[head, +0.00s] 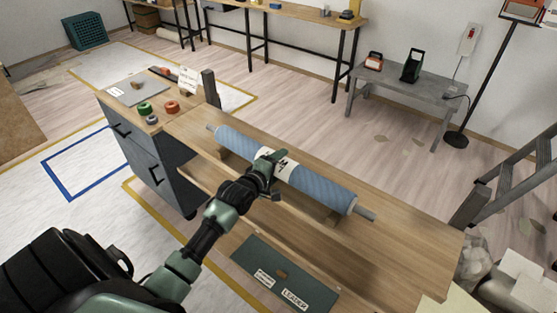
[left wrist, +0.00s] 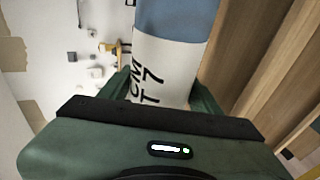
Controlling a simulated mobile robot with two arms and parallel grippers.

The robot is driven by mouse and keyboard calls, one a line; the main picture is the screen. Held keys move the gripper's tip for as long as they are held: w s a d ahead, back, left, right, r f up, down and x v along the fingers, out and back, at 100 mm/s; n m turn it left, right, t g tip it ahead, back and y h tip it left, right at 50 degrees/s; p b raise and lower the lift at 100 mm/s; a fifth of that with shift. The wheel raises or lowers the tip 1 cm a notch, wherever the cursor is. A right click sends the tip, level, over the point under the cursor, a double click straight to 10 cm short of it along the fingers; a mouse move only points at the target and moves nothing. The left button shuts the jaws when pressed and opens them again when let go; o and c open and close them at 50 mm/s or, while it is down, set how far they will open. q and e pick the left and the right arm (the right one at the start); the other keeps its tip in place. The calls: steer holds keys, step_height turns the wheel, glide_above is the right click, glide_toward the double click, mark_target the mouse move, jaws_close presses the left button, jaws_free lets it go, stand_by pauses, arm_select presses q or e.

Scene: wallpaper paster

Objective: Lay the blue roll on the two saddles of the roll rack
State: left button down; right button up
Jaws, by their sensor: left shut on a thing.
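The blue roll (head: 322,186) has a white label band around its middle and grey core ends. It lies slantwise over the wooden bench (head: 400,240). My left gripper (head: 272,162) is shut on the roll at the white band. In the left wrist view the band (left wrist: 160,75), with dark lettering, sits between the fingers. Wooden pieces, which look like the saddles, show partly under the roll near its left part (head: 222,153) and its right part (head: 322,213). The roll hides most of them, and I cannot tell whether it touches them. My right gripper is not in view.
A dark green panel (head: 283,274) with labels lies at the bench's near side. A drawer cabinet (head: 135,150) with green and orange rolls on top stands left. A grey side table (head: 410,88) stands behind. The bench's right end is clear.

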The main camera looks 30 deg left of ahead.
arm_select(q)
steer(key=shift+w+r, duration=0.1)
steer(key=shift+r, duration=0.2)
steer(key=c, duration=0.6)
jaws_free()
steer(key=shift+f, duration=0.35)
steer(key=shift+s+r, duration=0.1)
steer(key=shift+s, duration=0.1)
steer(key=v, duration=1.2)
steer(key=shift+r+b, duration=0.1)
steer(key=shift+b, duration=0.25)
